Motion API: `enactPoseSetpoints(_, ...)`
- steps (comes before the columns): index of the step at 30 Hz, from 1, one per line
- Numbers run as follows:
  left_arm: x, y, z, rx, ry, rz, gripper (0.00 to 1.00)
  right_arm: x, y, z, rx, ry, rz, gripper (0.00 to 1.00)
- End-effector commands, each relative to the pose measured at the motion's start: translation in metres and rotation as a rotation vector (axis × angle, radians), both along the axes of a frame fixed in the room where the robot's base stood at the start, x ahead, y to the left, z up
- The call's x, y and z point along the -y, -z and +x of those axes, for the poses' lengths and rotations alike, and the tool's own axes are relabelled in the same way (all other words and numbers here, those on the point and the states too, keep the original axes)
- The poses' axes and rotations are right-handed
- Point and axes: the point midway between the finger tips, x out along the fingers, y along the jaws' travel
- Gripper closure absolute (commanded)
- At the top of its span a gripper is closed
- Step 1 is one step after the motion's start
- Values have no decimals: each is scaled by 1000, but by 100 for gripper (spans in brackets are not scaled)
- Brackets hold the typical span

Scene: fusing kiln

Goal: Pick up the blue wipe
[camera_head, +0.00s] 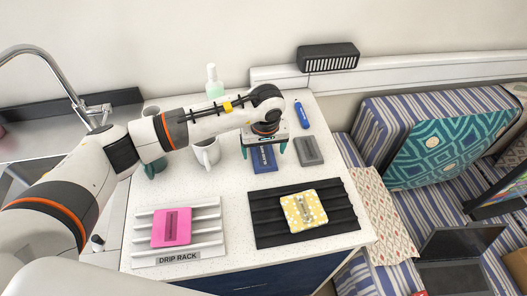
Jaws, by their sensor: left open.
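The blue wipe (264,158) is a dark blue flat rectangle with pale lettering, lying on the white speckled counter (228,180). My left gripper (264,152) is over the wipe, pointing down, with its two teal-tipped fingers apart on either side of it. The fingers hide part of the wipe's far end. I cannot tell whether the fingertips touch the wipe or the counter. My right gripper is not in view.
A grey block (308,151) lies just right of the wipe. A white mug (207,153) stands to the left. A black ridged rack (270,228) holds a yellow dotted square; a white drip rack (205,236) holds a pink one. A blue pen-like tool (301,114) lies behind.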

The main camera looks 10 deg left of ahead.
Motion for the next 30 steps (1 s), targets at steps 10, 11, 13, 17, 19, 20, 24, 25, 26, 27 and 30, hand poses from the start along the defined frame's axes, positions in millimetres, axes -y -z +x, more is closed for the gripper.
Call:
enactPoseSetpoints(10, -1, 16, 3, 3, 1, -1, 15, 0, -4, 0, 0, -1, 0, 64)
enactPoseSetpoints(11, -1, 16, 3, 3, 0, -1, 15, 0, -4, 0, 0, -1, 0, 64)
enactPoseSetpoints(13, -1, 15, 2, 3, 0, -1, 25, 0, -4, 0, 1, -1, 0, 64)
enactPoseSetpoints(17, -1, 15, 2, 2, 0, -1, 47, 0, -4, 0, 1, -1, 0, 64)
enactPoseSetpoints(19, -1, 15, 2, 2, 0, -1, 58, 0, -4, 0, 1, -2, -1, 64)
enactPoseSetpoints(20, -1, 15, 2, 2, 0, -1, 63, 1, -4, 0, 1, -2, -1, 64)
enactPoseSetpoints(24, -1, 15, 2, 2, 0, -1, 63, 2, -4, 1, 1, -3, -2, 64)
enactPoseSetpoints(25, -1, 15, 2, 2, 0, -1, 63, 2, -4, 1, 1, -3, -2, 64)
enactPoseSetpoints(26, -1, 15, 2, 2, 0, -1, 63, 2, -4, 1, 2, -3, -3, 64)
enactPoseSetpoints(27, -1, 15, 2, 2, 0, -1, 63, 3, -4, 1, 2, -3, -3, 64)
enactPoseSetpoints(30, -1, 14, 3, 3, 0, -1, 63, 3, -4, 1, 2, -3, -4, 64)
